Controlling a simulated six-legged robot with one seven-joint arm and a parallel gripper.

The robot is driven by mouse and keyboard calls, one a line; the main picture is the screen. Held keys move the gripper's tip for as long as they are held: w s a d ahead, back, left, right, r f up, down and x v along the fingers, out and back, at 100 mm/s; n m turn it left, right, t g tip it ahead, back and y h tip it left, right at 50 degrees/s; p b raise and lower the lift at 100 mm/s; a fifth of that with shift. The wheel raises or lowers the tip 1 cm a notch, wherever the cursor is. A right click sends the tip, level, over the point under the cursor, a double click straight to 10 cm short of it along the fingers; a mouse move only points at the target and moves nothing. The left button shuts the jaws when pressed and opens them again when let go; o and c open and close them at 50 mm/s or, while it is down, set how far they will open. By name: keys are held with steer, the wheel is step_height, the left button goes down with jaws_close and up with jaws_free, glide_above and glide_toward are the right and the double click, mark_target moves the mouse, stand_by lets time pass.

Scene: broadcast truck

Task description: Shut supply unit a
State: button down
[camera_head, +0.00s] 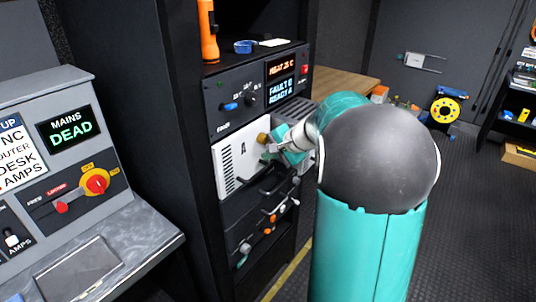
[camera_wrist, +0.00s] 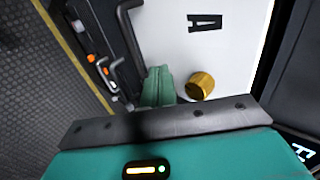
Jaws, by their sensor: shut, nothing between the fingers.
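Supply unit A has a white front panel (camera_head: 229,170) marked with a black letter A, and it appears to stand somewhat proud of the black rack. A brass knob (camera_head: 262,138) and a black handle are on its front. The wrist view shows the white panel (camera_wrist: 240,45), the brass knob (camera_wrist: 200,85) and the black handle (camera_wrist: 131,38) close up. My gripper (camera_head: 270,153) is at the panel, beside the knob. In the wrist view its green fingers (camera_wrist: 158,82) are together and empty, between the handle and the knob. I cannot tell whether they touch the panel.
Above the unit is a control panel (camera_head: 236,105) with lit displays. Below are more black units with handles and orange knobs (camera_head: 268,231). A grey mains console (camera_head: 70,150) stands at left. An orange torch (camera_head: 208,35) stands on the rack. Open floor lies at right.

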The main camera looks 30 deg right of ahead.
steer(key=v, duration=1)
steer(key=s+a+n+g, duration=0.1)
steer(key=s+a+n, duration=0.25)
steer(key=a, duration=0.55)
steer(key=s+a+n+g, duration=0.25)
steer(key=s+a, duration=0.25)
steer(key=a, duration=0.4)
steer(key=s+a+f+n+h, duration=0.2)
steer(key=s+a+n+h, duration=0.1)
steer(key=s+a+n, duration=0.5)
steer(key=s, duration=0.3)
steer(key=shift+a+f, duration=0.3)
steer(key=shift+s, duration=0.1)
